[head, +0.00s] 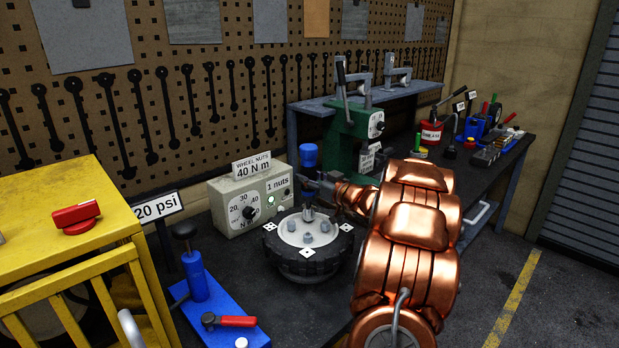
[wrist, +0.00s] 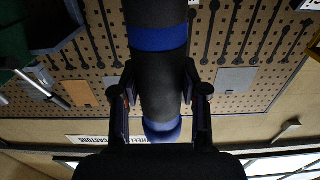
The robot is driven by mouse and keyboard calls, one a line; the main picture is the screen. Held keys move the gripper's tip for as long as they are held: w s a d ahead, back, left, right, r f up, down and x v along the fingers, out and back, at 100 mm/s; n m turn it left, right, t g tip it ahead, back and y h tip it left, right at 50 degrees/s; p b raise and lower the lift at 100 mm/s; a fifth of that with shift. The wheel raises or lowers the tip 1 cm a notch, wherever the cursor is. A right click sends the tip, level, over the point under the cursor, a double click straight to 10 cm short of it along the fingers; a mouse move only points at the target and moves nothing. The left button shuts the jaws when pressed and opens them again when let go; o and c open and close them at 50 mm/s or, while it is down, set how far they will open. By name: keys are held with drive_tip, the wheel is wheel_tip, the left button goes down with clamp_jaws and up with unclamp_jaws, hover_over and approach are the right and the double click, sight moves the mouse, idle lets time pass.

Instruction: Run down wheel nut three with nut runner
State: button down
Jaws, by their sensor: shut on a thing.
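The nut runner shows its blue top (head: 309,156) in the head view, standing about upright above the wheel hub (head: 283,232). My gripper (head: 318,189) comes in from the right and is shut around its dark body. In the wrist view the nut runner (wrist: 158,85), black with blue bands, fills the space between both fingers. Its lower end reaches down to the rear of the hub's pale face, at or just above a nut; I cannot tell if it is seated. Grey wheel nuts (head: 308,238) and white pip-marked tags (head: 308,253) show on the face.
The torque controller (head: 250,197) behind left reads "40 N m" and "1 nuts", with a green light lit. A blue jack-like tool (head: 205,290) and a yellow frame (head: 70,215) stand left. A green press (head: 350,135) stands behind. Bare bench shows left of the hub.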

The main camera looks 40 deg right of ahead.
sight(314, 163)
drive_tip(key=shift+f, duration=0.7)
idle(2.0)
drive_tip(key=shift+r, duration=0.1)
drive_tip(key=shift+r+p, duration=2.5)
drive_tip(key=shift+r, duration=0.55)
